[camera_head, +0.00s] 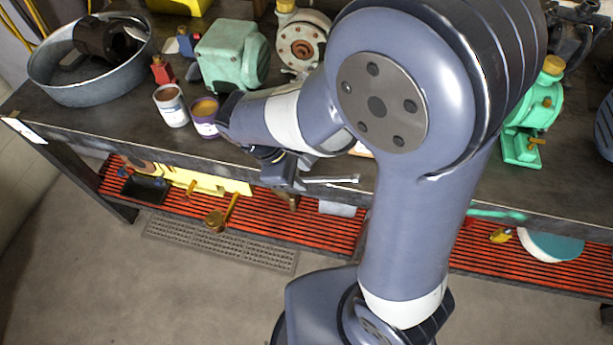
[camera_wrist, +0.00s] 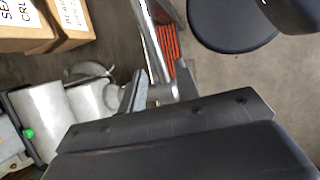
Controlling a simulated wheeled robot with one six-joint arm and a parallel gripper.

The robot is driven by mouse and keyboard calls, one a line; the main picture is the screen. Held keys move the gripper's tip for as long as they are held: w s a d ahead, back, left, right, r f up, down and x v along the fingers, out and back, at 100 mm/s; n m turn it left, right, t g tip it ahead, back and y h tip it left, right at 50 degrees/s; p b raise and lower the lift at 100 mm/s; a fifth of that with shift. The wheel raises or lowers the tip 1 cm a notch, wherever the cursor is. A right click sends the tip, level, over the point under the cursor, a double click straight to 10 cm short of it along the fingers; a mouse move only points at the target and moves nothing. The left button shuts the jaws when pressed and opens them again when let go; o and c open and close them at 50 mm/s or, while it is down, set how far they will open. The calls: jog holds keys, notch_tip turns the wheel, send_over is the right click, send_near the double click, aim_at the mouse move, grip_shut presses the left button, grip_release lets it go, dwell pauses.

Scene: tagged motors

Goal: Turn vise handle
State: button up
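The vise handle (camera_head: 333,180) is a thin metal bar that sticks out to the right in front of the bench edge in the head view. In the wrist view, a bright metal bar (camera_wrist: 154,45), apparently this handle, runs up from between my fingers. My gripper (camera_wrist: 160,88) has its two fingers apart, with a small grey part between them; I cannot tell whether they touch it. In the head view my gripper (camera_head: 280,168) is small and dark at the bench's front edge. Grey rounded metal (camera_wrist: 90,100), likely the vise body, lies left of the fingers. My arm hides most of the vise in the head view.
The bench (camera_head: 70,128) holds a metal tub (camera_head: 72,90), a green motor (camera_head: 232,54) and two cans, one white (camera_head: 171,108) and one purple (camera_head: 204,122). A red slatted shelf (camera_head: 300,228) is below. Labelled boxes (camera_wrist: 35,25) show in the wrist view.

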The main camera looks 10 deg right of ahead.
aim_at(305, 179)
jog(key=shift+x, duration=1.75)
grip_shut()
